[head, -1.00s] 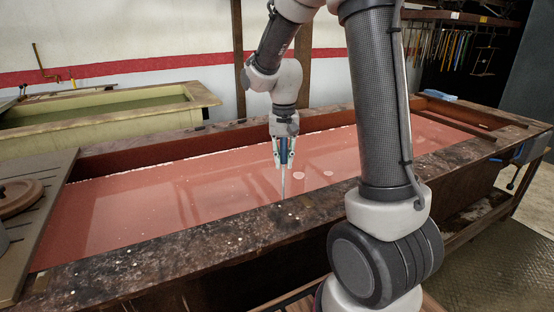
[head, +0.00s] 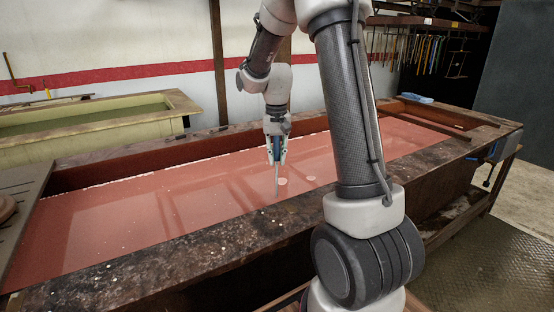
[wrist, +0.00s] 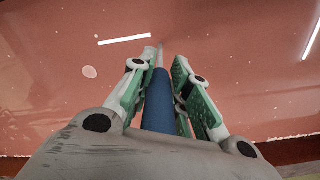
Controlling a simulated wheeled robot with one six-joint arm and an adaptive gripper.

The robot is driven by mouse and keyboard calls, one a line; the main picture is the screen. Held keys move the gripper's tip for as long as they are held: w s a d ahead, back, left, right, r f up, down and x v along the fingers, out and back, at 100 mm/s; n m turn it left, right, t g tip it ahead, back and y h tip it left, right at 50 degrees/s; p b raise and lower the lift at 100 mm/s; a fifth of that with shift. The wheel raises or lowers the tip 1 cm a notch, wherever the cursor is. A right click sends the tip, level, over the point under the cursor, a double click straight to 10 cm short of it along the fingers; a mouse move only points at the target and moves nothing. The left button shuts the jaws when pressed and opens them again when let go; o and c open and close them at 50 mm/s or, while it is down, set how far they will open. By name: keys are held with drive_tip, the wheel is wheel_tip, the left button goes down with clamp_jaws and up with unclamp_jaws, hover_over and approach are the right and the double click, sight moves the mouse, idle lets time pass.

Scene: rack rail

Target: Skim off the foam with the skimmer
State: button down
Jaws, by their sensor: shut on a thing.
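My gripper (head: 277,158) is shut on the skimmer, whose blue handle (wrist: 158,98) shows between the fingers in the wrist view. In the head view the skimmer's pale lower shaft (head: 276,184) points down to the red liquid (head: 130,215) in the long trough. Its lower end is at or just above the liquid; I cannot tell which. A pale round foam patch (head: 282,181) lies just right of the shaft, and a second patch (head: 311,179) lies further right. One foam patch (wrist: 89,71) shows left of the skimmer in the wrist view.
The trough's dark, stained front rim (head: 165,245) runs between my base and the liquid. A slatted board (head: 22,215) covers the left end. A second, pale trough (head: 90,123) stands behind. A blue cloth (head: 415,98) lies at the far right end.

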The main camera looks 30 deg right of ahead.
drive_tip(key=shift+w+d, duration=2.25)
drive_tip(key=shift+w, duration=1.95)
drive_tip(key=s+d, duration=0.4)
drive_tip(key=d, duration=0.7)
wheel_tip(320, 180, up, 14)
drive_tip(key=shift+r, duration=0.2)
idle(1.8)
